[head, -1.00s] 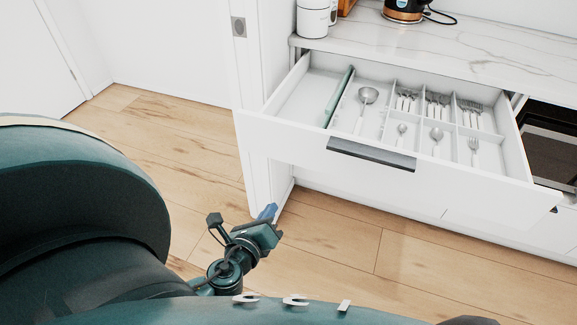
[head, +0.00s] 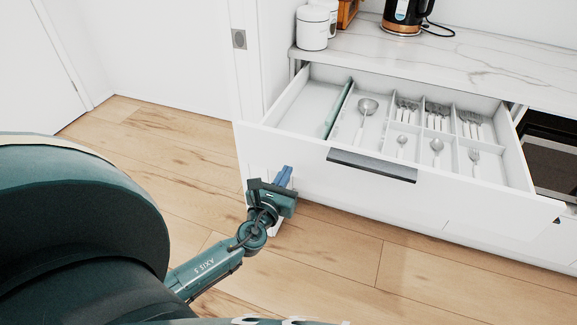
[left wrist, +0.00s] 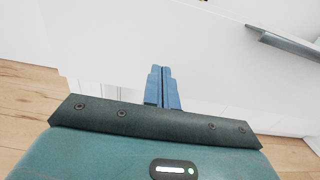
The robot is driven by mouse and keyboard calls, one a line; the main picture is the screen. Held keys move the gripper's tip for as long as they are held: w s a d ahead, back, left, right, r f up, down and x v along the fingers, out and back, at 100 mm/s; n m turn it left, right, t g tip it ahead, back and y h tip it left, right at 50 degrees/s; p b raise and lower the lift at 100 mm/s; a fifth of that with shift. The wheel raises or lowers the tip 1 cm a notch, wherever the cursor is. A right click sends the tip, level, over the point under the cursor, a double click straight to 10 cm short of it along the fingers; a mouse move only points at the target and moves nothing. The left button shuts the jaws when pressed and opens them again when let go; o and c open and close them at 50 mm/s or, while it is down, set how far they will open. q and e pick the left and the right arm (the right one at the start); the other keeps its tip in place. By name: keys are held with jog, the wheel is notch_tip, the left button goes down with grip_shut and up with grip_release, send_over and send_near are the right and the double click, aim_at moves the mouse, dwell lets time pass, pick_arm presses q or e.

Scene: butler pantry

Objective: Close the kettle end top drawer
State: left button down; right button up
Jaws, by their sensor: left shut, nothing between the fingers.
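The top drawer (head: 270,146) below the kettle end of the counter is pulled out, with its white front facing me and a dark bar handle (head: 372,165). Inside lie spoons, forks, a ladle and a green item in a divided tray. My left gripper (head: 284,175) is shut and empty, in front of and below the left part of the drawer front. In the left wrist view its blue fingers (left wrist: 163,88) are together and point at the white front (left wrist: 215,60), with the handle (left wrist: 285,43) at upper right. I cannot tell whether they touch it. My right gripper is not in view.
The black and copper kettle (head: 404,16) and white canisters (head: 312,27) stand on the marble counter (head: 450,50). A dark oven-like opening (head: 548,150) is right of the drawer. Wooden floor (head: 160,150) is clear at left.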

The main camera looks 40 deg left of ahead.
pick_arm(q)
jog(key=shift+x, duration=1.35)
